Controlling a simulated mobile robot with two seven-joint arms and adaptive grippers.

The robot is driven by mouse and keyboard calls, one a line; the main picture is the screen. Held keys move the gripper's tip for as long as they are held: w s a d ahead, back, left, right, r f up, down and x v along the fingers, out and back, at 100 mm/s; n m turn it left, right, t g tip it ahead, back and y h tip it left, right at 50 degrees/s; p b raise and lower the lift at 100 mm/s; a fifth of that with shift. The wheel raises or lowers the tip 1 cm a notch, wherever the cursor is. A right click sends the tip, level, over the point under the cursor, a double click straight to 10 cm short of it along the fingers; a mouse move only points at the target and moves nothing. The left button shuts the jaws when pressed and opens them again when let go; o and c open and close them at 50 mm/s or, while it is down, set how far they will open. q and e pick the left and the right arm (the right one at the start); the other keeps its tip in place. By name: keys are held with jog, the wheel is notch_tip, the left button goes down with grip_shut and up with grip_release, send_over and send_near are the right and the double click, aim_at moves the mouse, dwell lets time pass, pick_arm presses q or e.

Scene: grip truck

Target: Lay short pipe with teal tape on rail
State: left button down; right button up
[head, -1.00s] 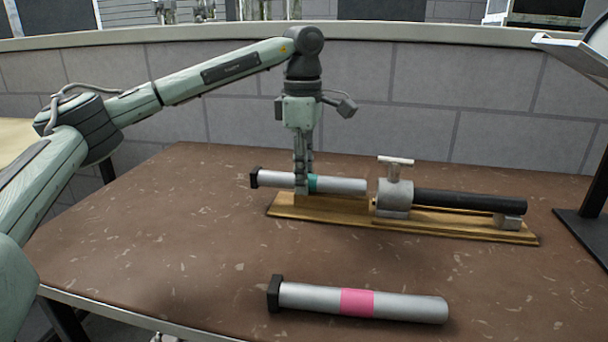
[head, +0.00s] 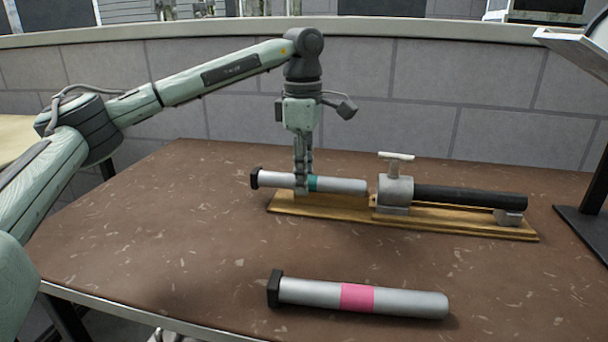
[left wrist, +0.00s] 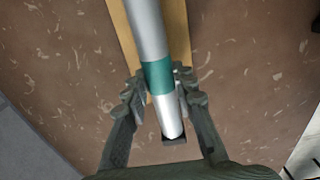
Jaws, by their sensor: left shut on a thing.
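The short pipe with teal tape (head: 342,185) is silver with a black end cap at its left. It lies level along the left part of the wooden rail (head: 285,205), its right end close to the grey clamp block. My left gripper (head: 302,188) points down and is shut on the pipe, just left of the teal band. In the left wrist view the fingers (left wrist: 164,105) sit on both sides of the pipe (left wrist: 147,30), which runs in line with the rail (left wrist: 122,30). I cannot tell whether the pipe touches the rail. My right gripper is out of view.
A grey clamp block with a T-handle (head: 395,190) stands on the rail and holds a black rod (head: 470,198). A silver pipe with pink tape (head: 405,301) lies at the table's front. A dark stand (head: 590,215) is at the right. The table's left (head: 150,230) is clear.

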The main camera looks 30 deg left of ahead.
pick_arm(q)
jog(key=c, duration=1.2)
grip_release()
jog(key=shift+o, duration=0.2)
notch_tip(320, 180, up, 12)
